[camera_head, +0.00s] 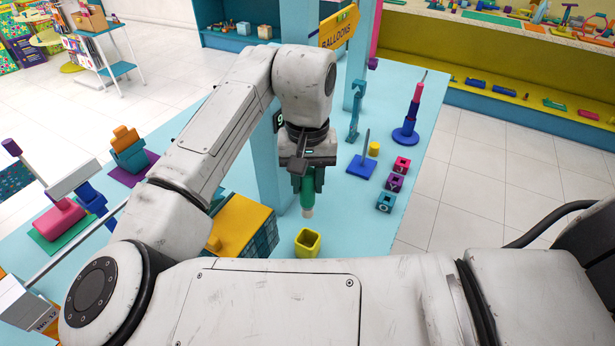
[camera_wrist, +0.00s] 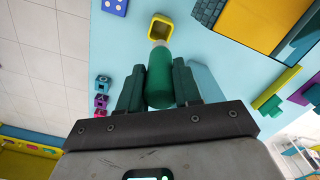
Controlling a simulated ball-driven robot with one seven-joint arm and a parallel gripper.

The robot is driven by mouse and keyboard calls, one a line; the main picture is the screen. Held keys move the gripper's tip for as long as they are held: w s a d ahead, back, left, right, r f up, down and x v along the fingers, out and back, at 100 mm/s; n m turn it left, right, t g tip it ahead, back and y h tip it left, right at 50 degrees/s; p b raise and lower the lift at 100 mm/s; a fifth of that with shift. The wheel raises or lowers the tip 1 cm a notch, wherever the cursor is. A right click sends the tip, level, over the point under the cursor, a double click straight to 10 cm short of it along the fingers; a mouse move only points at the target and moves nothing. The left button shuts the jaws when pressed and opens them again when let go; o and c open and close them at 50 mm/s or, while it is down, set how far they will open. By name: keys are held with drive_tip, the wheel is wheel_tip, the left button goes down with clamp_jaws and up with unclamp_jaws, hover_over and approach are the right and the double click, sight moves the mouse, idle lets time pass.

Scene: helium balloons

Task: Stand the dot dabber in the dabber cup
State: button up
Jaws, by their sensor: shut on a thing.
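My gripper (camera_head: 307,183) is shut on the green dot dabber (camera_head: 307,192), holding it with its pale tip pointing down. The yellow square dabber cup (camera_head: 308,242) stands on the blue table below the dabber, close to its tip in the head view. In the wrist view the dabber (camera_wrist: 160,80) sits between the dark green fingers of my gripper (camera_wrist: 160,88). The cup (camera_wrist: 160,27) shows just beyond the tip there and looks empty. The tip overlaps the cup's near rim in that view. I cannot tell the exact height between them.
A box with a yellow top (camera_head: 240,225) stands left of the cup. Several small cubes (camera_head: 385,202) and a blue base with a grey spike (camera_head: 362,166) stand to the right. A blue post (camera_head: 270,170) rises behind my arm. The table around the cup's right side is clear.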

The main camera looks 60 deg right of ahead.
sight(308, 209)
drive_tip(key=shift+f+b, duration=1.65)
drive_tip(key=shift+f, duration=1.75)
drive_tip(key=shift+f, duration=0.3)
drive_tip(key=shift+f, duration=0.3)
drive_tip(key=shift+f, duration=0.35)
drive_tip(key=shift+f, duration=0.3)
drive_tip(key=shift+f+b, duration=0.45)
drive_tip(key=shift+f, duration=1.25)
idle(1.7)
